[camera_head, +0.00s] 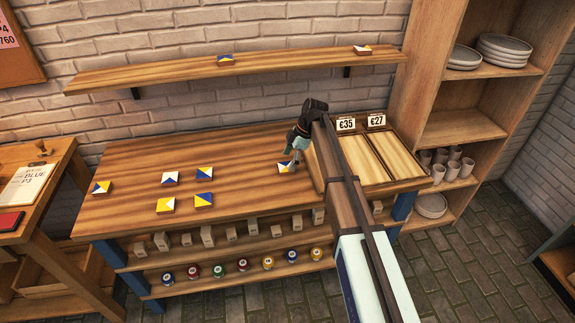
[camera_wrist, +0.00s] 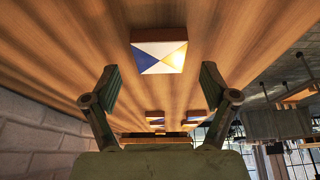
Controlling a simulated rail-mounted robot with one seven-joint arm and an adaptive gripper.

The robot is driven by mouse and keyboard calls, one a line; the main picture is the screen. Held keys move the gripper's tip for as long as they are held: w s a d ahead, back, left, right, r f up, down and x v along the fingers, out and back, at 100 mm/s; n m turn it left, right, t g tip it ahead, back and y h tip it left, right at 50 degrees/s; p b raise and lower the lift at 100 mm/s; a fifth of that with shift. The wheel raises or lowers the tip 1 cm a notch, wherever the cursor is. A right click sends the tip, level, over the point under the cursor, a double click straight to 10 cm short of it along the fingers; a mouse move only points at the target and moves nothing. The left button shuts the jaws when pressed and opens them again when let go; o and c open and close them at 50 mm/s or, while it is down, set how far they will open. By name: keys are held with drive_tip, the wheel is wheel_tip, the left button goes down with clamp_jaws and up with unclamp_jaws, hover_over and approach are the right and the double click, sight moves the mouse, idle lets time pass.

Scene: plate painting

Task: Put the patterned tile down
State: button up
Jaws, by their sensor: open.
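A patterned tile (camera_head: 286,168) in blue, white and yellow lies on the wooden table (camera_head: 135,150), toward its right side. In the wrist view the tile (camera_wrist: 159,52) sits flat on the wood, with clear space around it. My gripper (camera_wrist: 158,88) is open, its two fingers spread wide on either side of the tile's line and apart from it. In the head view my gripper (camera_head: 291,158) is low beside the tile and partly hides it.
Several similar tiles (camera_head: 203,200) lie on the table's left half. Two more tiles (camera_head: 225,60) (camera_head: 362,50) rest on the wall shelf (camera_head: 150,75). Wooden trays (camera_head: 395,155) with price signs (camera_head: 346,124) stand at the right. Paint pots (camera_head: 219,271) line the shelf below.

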drive_tip(key=b+v, duration=0.2)
drive_tip(key=v, duration=0.7)
drive_tip(key=shift+r, duration=0.35)
